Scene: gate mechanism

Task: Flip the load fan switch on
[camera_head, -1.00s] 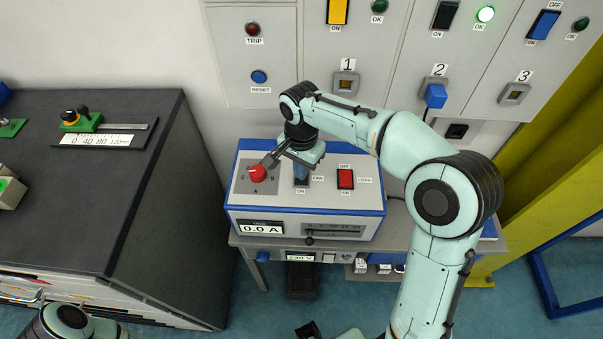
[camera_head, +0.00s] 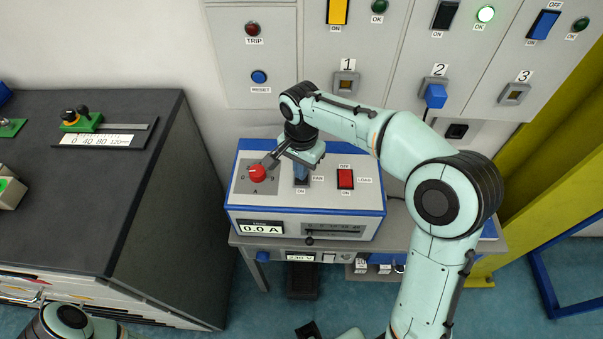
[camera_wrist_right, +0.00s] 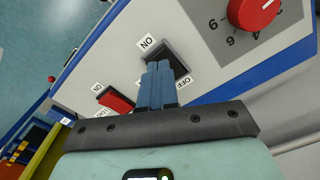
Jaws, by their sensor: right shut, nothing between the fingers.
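The fan switch is a black rocker (camera_wrist_right: 178,60) between ON and OFF labels in the right wrist view. In the head view my right gripper hides most of it, with the FAN and ON labels beside it. My right gripper (camera_wrist_right: 157,66) is shut and empty, its blue fingers together. Its tips are at the rocker and cover part of it; I cannot tell whether they touch or press it. The gripper also shows in the head view (camera_head: 301,172), pointing down at the panel. The rocker's position is unclear. My left gripper is out of view.
The load unit (camera_head: 305,200) carries a red knob (camera_head: 257,173) left of the fan switch and a red LOAD rocker (camera_head: 345,179) right of it. Its display (camera_head: 261,227) reads 0.0 A. A wall cabinet (camera_head: 310,60) stands behind, a dark-topped bench (camera_head: 60,220) at left.

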